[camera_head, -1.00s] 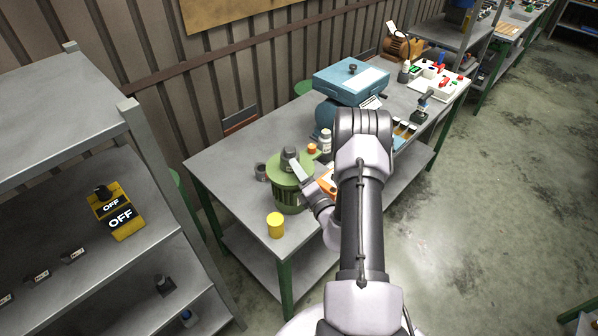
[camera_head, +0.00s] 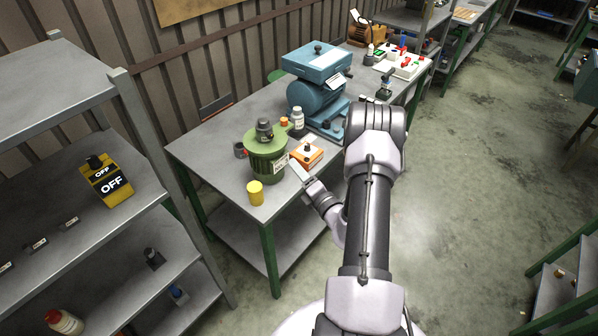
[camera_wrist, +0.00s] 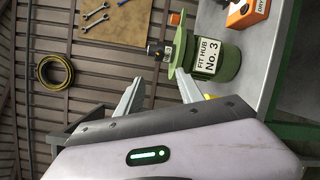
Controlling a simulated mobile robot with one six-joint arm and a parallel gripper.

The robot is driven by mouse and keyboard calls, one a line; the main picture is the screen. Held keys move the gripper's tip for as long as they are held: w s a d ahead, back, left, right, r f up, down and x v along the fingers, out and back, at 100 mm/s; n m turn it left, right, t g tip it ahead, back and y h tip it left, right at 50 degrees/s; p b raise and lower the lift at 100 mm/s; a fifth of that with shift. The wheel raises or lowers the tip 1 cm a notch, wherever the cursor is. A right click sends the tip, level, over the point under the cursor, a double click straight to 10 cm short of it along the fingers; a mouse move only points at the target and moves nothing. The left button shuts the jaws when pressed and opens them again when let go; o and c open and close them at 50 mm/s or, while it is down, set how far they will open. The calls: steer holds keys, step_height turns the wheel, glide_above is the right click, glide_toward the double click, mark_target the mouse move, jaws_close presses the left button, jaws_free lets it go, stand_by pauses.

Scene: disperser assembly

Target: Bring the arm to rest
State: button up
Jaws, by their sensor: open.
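My arm reaches out over the right side of the near workbench (camera_head: 205,149). My gripper (camera_head: 299,170) is at the bench's front edge, just right of the green container, and looks empty. In the wrist view its two fingers (camera_wrist: 160,85) are spread apart with nothing between them. The green container (camera_head: 267,163) stands upright on the bench with a dark grey part (camera_head: 264,130) on top. In the wrist view the green container (camera_wrist: 222,62) appears sideways beyond the fingers, with a label reading "FIT HUB No. 3".
A yellow cylinder (camera_head: 255,194) and an orange box (camera_head: 307,155) flank the container. A blue machine (camera_head: 316,95) stands behind. A grey shelf with a yellow "OFF" box (camera_head: 106,181) is at left. The floor (camera_head: 470,200) at right is open.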

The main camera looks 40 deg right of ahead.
steer(key=w+a+r+n+g+y+b, duration=0.1)
steer(key=a+r+n+g+y+b, duration=0.1)
steer(key=a+r+n+y, duration=0.5)
steer(key=w+a+r+n+g+y+b, duration=0.1)
steer(key=a+n+y+b, duration=0.15)
steer(key=a+n, duration=0.6)
steer(key=w+a+r+n+g+y+b, duration=0.15)
steer(key=a+r+n+y, duration=0.35)
steer(key=a, duration=0.6)
steer(key=s+a+f+n+g+b, duration=0.2)
steer(key=s+a+n+g+b, duration=0.3)
steer(key=s+a+n+g, duration=0.55)
steer(key=s+d+f+n+t+h+b, duration=0.1)
steer(key=s+f+n+t+h+b, duration=0.2)
steer(key=s+n, duration=1.1)
steer(key=n+h+b, duration=0.2)
steer(key=h+b, duration=0.1)
steer(key=h, duration=0.2)
steer(key=shift+d+f+n+h, duration=0.2)
steer(key=shift+d+n+h, duration=0.1)
steer(key=shift+h, duration=0.05)
